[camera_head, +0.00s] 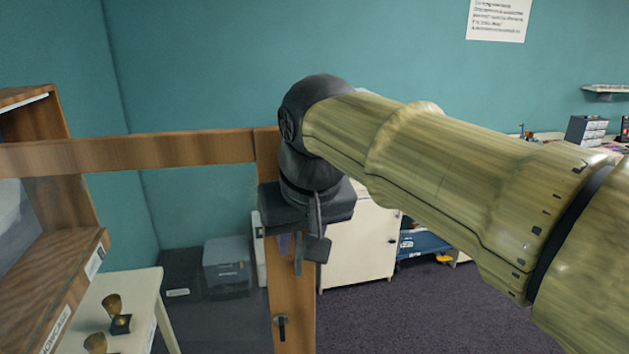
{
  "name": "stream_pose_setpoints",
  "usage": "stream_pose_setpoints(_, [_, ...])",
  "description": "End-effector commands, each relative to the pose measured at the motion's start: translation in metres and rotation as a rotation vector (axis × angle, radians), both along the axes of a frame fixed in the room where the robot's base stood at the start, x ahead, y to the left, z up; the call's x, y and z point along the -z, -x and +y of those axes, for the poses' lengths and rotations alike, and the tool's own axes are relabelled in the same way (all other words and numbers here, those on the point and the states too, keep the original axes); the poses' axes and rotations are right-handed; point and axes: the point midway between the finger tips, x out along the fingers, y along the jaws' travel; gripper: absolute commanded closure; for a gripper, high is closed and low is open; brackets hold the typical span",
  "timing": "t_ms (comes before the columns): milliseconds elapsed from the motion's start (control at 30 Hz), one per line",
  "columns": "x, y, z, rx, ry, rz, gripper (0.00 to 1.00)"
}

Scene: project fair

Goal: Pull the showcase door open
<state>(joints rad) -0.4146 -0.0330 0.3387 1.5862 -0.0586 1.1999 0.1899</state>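The showcase door is a wood-framed pane. Its top rail (150,152) crosses the left half of the picture, and its right stile (292,310) runs down below my gripper. A dark handle or latch (281,327) sits low on the stile. The door stands out from the wooden showcase (75,260) at the left, so it looks open; its hinge side is out of view. My gripper (308,255) points down in front of the stile, above the dark fitting. Its two fingers show a small gap with nothing visible between them. Contact with the stile cannot be told.
Through the pane I see a pale table (140,305) with small trophies and grey boxes (227,265). A white cabinet (360,245) stands behind my gripper. Dark carpet (420,310) is clear at the lower right. A worktop with small items is at the far right.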

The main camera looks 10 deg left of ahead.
Motion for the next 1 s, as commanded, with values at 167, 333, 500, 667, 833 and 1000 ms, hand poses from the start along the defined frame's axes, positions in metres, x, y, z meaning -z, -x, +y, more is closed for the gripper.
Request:
stream_pose_setpoints(167, [-0.032,0.013,-0.004,-0.008,-0.004,-0.004,0.69])
stream_pose_setpoints(333, [-0.063,0.023,-0.011,-0.010,-0.004,-0.004,0.69])
stream_pose_setpoints(500, [-0.093,0.033,-0.018,-0.010,-0.003,-0.003,0.69])
stream_pose_setpoints(667, [-0.120,0.041,-0.025,-0.008,-0.003,-0.002,0.69])
stream_pose_setpoints(833, [-0.138,0.047,-0.029,-0.007,-0.002,-0.001,0.69])
stream_pose_setpoints(1000, [-0.142,0.049,-0.031,-0.008,0.000,0.001,0.69])
